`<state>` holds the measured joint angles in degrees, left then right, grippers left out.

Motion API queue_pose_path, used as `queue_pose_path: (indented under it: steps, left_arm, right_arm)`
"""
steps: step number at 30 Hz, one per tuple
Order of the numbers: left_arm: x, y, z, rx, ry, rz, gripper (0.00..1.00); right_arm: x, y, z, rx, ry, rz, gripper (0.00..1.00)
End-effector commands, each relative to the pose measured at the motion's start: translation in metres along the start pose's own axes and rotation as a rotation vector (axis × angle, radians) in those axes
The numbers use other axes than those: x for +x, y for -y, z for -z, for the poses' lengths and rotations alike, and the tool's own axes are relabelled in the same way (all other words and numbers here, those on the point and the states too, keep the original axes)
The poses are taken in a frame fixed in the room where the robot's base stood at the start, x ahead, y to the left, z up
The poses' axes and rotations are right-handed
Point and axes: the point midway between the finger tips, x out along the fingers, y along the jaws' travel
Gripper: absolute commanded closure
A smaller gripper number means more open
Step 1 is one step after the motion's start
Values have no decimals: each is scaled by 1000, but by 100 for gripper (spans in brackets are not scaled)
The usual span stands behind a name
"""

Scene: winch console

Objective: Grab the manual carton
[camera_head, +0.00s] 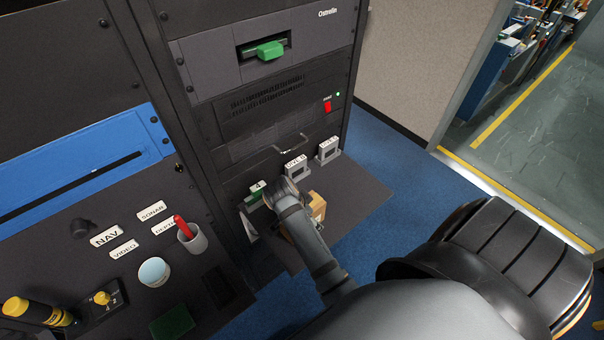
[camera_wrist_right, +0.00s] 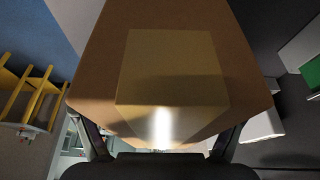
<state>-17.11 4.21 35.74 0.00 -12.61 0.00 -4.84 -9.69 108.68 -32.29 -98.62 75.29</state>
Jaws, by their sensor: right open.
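The manual carton, a tan cardboard box (camera_head: 318,205), stands on the dark shelf at the foot of the rack, mostly hidden behind my right arm in the head view. In the right wrist view the carton (camera_wrist_right: 175,65) fills the middle of the picture, very close, with a paler panel on its face. My right gripper (camera_wrist_right: 158,142) is open, with one dark finger on each side of the carton's near end. I cannot tell whether the fingers touch it. In the head view my right gripper's fingers are hidden by the arm. My left gripper is not in view.
Grey label-topped blocks (camera_head: 296,168) and (camera_head: 328,150) stand behind the carton, near the rack (camera_head: 270,105). A green-topped item (camera_head: 256,192) is left of my wrist. The shelf's right part (camera_head: 362,190) is clear.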

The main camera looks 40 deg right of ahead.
Motion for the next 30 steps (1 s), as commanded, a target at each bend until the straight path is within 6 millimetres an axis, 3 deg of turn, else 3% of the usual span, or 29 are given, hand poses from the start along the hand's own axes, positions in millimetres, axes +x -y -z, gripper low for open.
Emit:
queue_pose_path:
  steps: [6,17,30]
  left_arm:
    - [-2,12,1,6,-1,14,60]
    - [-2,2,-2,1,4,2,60]
    - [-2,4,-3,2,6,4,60]
  right_arm:
    - [2,0,-1,0,-1,-1,17]
    - [4,0,-2,0,0,0,17]
    - [5,0,-2,-1,0,-1,75]
